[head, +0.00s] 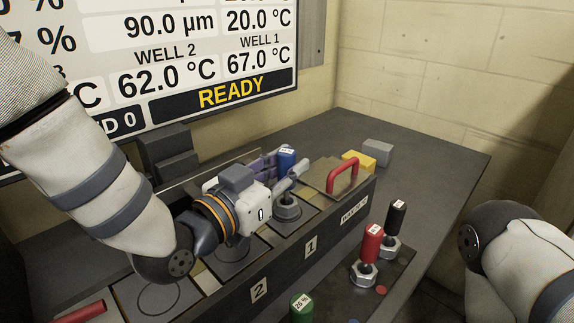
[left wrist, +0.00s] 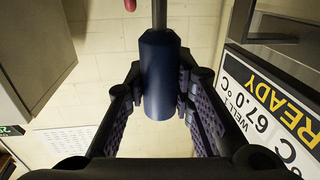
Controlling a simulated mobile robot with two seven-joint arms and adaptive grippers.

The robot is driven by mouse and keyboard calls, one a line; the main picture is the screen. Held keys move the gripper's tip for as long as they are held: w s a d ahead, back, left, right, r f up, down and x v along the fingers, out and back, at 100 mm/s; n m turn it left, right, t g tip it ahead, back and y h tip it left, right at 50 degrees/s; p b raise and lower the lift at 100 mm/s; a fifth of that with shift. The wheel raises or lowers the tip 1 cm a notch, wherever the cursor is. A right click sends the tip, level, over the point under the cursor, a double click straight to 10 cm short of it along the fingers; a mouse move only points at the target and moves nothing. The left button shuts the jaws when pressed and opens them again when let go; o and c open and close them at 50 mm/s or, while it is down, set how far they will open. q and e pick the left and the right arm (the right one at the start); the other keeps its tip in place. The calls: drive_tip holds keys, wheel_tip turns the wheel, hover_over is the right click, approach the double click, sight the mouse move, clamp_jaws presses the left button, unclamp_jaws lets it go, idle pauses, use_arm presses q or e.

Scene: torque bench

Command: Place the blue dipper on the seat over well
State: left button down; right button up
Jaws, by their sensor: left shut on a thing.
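In the head view a grey six-sided seat (head: 287,208) is below the gripper, beside the label 1. A finger hides the lower dipper, so I cannot tell whether it touches the seat. My right gripper is out of view.
A lid with a red handle (head: 342,176) lies right of the seat. Red (head: 371,243) and black (head: 396,219) dippers stand at the front right, and a green one (head: 301,308) at the bottom. Yellow (head: 358,160) and grey (head: 378,152) blocks are behind. The bench's right side is clear.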

use_arm(q)
drive_tip(key=c, duration=1.4)
unclamp_jaws()
drive_tip(key=shift+f, duration=0.2)
drive_tip(key=shift+o, duration=0.2)
drive_tip(key=shift+r, duration=0.25)
drive_tip(key=p+v, duration=0.1)
drive_tip(key=v, duration=1)
drive_tip(key=shift+s+a, duration=0.3)
drive_tip(key=shift+s, duration=0.05)
